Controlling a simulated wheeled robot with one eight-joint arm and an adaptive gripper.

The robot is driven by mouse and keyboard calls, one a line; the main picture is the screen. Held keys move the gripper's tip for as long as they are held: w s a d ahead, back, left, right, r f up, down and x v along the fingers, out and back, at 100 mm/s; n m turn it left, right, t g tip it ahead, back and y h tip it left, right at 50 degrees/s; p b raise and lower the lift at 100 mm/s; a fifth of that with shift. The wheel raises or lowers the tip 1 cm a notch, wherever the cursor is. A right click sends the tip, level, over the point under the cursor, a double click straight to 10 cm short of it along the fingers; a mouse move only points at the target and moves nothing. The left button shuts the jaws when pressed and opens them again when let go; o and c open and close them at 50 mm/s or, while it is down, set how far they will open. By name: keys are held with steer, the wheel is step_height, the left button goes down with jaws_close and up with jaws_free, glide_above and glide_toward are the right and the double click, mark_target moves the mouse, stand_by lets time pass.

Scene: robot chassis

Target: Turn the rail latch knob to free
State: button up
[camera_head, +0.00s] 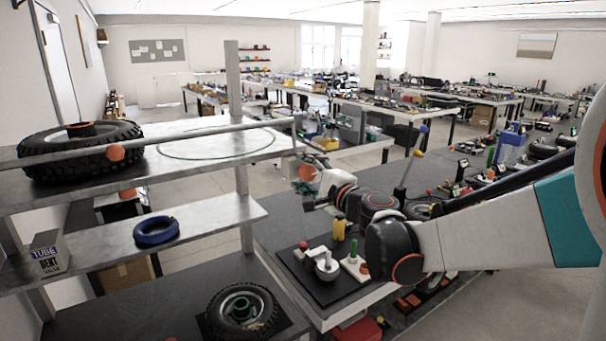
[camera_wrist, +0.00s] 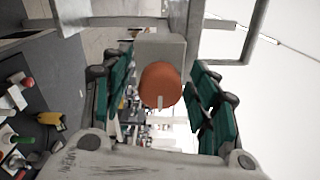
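The rail latch knob (camera_wrist: 160,82) is a round orange knob in front of a grey block (camera_wrist: 160,47) in the wrist view. A small pale mark shows at its lower edge. My gripper (camera_wrist: 163,92) is open, with one green-padded finger on each side of the knob and a gap on both sides. In the head view an orange knob (camera_head: 306,172) shows near the rail's right end, beside my gripper (camera_head: 309,190). Another orange knob (camera_head: 116,152) sits on the left part of the pale rail (camera_head: 200,132).
A post (camera_head: 233,80) rises beside the rail. A dark board (camera_head: 325,285) with knobs lies on the workbench below my arm.

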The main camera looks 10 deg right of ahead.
steer(key=v, duration=0.7)
steer(key=shift+s, duration=0.3)
steer(key=s+a+f+n+g+y+b, duration=0.1)
steer(key=s+a+f+n+g+b, duration=0.45)
steer(key=s+a+f+n, duration=0.5)
steer(key=s+d+f+n+g+h+b, duration=0.2)
steer(key=s+d+f+n+h+b, duration=0.1)
steer(key=s+f, duration=0.5)
steer(key=s+d+f+n+g+h+b, duration=0.2)
steer(key=s+d+f+n+h+b, duration=0.1)
steer(key=s+d+f, duration=0.2)
steer(key=s+f, duration=0.2)
steer(key=s, duration=0.1)
steer(key=shift+s+d+f+g+h, duration=0.15)
steer(key=shift+d+f+g+h, duration=0.15)
steer(key=shift+d+f+g, duration=0.1)
